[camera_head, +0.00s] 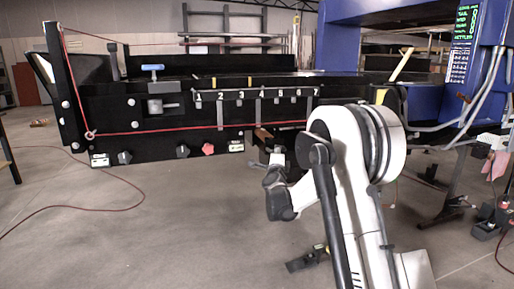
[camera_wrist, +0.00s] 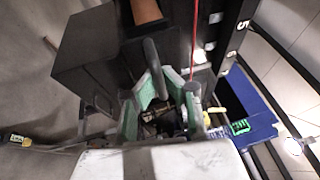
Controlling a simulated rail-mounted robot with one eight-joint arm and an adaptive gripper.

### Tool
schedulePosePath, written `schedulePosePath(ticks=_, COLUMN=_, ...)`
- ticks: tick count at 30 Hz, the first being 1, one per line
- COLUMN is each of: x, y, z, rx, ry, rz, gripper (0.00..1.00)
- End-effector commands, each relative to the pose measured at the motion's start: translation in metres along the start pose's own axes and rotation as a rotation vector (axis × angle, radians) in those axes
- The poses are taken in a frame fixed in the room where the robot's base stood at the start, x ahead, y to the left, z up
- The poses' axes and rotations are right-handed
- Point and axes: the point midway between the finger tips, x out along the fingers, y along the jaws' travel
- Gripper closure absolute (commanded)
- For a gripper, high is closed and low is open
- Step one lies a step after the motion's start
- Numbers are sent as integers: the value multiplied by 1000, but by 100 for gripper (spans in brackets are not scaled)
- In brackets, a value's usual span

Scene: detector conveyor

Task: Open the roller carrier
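The black conveyor frame (camera_head: 150,110) fills the left and middle of the head view. No part is clearly recognisable as the roller carrier. A brown block (camera_head: 263,134) sits on dark hardware under the numbered strip; a similar brown piece (camera_wrist: 146,10) shows at the top of the wrist view, beside a dark boxy part (camera_wrist: 90,50). My gripper (camera_wrist: 172,88) has two fingers with green-edged pads, spread apart with a gap and nothing evident between them. In the head view my gripper is partly hidden by my white arm, just below the frame's edge. Contact cannot be told.
A red cord (camera_head: 180,130) runs along the frame; it also shows in the wrist view (camera_wrist: 195,40). A numbered strip (camera_head: 255,95), a blue-handled clamp (camera_head: 153,68) and a red knob (camera_head: 208,149) are on the frame. A blue machine (camera_head: 350,40) stands right. Floor at lower left is mostly free.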

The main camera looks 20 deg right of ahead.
Motion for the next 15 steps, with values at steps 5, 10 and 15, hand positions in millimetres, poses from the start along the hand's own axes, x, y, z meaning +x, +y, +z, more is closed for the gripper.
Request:
schedulePosePath(ticks=5, x=-47, y=-9, z=-25, rx=-1, ry=6, rz=0, gripper=100)
schedulePosePath(ticks=10, x=-90, y=-17, z=-43, rx=-3, ry=6, rz=0, gripper=100)
schedulePosePath(ticks=15, x=-133, y=-25, z=-60, rx=-2, ry=6, rz=0, gripper=100)
